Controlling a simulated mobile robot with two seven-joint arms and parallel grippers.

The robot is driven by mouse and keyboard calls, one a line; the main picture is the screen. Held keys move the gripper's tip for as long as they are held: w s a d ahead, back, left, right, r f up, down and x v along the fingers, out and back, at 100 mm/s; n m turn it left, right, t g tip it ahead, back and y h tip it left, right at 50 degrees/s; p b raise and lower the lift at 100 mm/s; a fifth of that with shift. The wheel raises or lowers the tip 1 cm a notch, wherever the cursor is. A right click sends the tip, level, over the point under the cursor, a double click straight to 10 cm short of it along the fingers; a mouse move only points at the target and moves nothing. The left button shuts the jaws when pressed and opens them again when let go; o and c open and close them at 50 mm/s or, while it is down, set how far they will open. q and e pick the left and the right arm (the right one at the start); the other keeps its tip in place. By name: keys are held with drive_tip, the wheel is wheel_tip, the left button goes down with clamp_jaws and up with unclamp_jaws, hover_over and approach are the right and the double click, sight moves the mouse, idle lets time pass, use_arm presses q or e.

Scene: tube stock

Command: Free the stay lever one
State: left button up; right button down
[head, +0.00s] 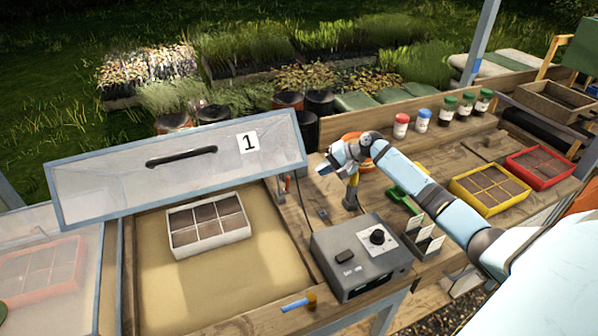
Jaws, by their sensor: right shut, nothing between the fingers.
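The glazed lid marked 1 (180,170) stands raised and tilted over a sand-filled bed (160,285), with a dark handle on its face. A small red part (286,183) shows by the lid's right end, at the bed's side; it may be the stay lever, but it is too small to tell. My right gripper (324,167) is shut and empty, above the bench just right of the lid's lower right corner. It appears apart from the red part. My left gripper is out of view.
A white seed tray (208,228) sits in the bed. A grey control box (362,258) stands on the bench; a blue-handled item (296,304) lies at the front edge. Yellow (489,190) and red (541,168) trays and several lidded jars occupy the right.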

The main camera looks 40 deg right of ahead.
sight(287, 184)
drive_tip(key=p+x, duration=0.1)
drive_tip(key=x, duration=0.9)
drive_tip(key=shift+w+r, duration=0.1)
drive_tip(key=shift+w, duration=0.05)
drive_tip(key=shift+d, duration=0.1)
drive_tip(key=shift+w+d+r+m+g, duration=0.1)
drive_tip(key=shift+w+r+m+g, duration=0.15)
drive_tip(key=shift+w+g, duration=0.25)
drive_tip(key=shift+w+d+r+m+g, duration=0.15)
drive_tip(key=shift+w+m+g, duration=0.1)
drive_tip(key=shift+w+g, duration=0.25)
drive_tip(key=shift+p, duration=0.4)
